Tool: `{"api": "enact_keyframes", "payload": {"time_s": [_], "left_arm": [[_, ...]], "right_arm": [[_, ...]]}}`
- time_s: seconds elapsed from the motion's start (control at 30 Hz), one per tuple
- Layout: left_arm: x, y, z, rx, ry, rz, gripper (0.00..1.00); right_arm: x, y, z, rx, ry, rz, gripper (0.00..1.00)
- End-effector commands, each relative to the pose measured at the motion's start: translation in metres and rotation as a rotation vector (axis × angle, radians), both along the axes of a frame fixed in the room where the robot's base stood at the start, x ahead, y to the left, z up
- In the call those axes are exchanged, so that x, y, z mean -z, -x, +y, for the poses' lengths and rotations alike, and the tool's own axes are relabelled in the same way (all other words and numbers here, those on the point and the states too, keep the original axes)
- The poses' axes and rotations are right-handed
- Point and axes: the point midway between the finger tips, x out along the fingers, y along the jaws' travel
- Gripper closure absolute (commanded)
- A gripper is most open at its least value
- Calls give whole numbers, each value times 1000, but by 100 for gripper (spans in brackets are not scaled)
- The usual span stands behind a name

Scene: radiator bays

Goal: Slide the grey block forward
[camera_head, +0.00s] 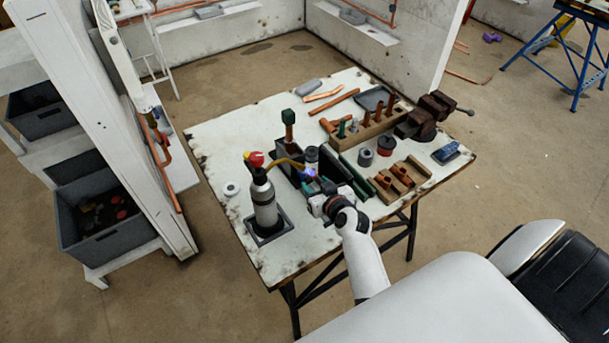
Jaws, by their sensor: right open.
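A small light grey block (308,87) lies near the far edge of the white worktable (225,135), beside copper pieces. My right gripper (314,190) reaches in from the lower right, low over the near middle of the table. It is open. It is well short of that grey block, close to dark blocks and the torch's blue flame. Its fingertips are small here, and what lies just beyond them is partly hidden. My left gripper is not in view.
A grey gas bottle (263,200) with a torch stands left of my gripper. A green-handled tool (288,125) stands upright in a dark holder (287,163). A wooden rack (365,130) and a vise (425,118) stand at the right. The table's left part is mostly clear.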

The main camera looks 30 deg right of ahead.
Motion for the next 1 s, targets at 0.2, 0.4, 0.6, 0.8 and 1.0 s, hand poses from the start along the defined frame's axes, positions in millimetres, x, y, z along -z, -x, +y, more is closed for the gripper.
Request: {"api": "enact_keyframes", "payload": {"time_s": [0.2, 0.4, 0.6, 0.8, 1.0], "left_arm": [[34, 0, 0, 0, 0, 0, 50], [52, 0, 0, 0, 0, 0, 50], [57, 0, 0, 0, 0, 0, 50], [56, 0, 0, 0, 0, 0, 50], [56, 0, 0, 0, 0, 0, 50]], "right_arm": [[24, -43, -5, 1, -3, -2, 52], [34, -71, -7, 0, -2, 1, 52], [36, -82, -9, 0, -1, 2, 52], [35, -82, -9, 0, 0, 3, 52], [35, -82, -9, 0, -1, 3, 73]]}}
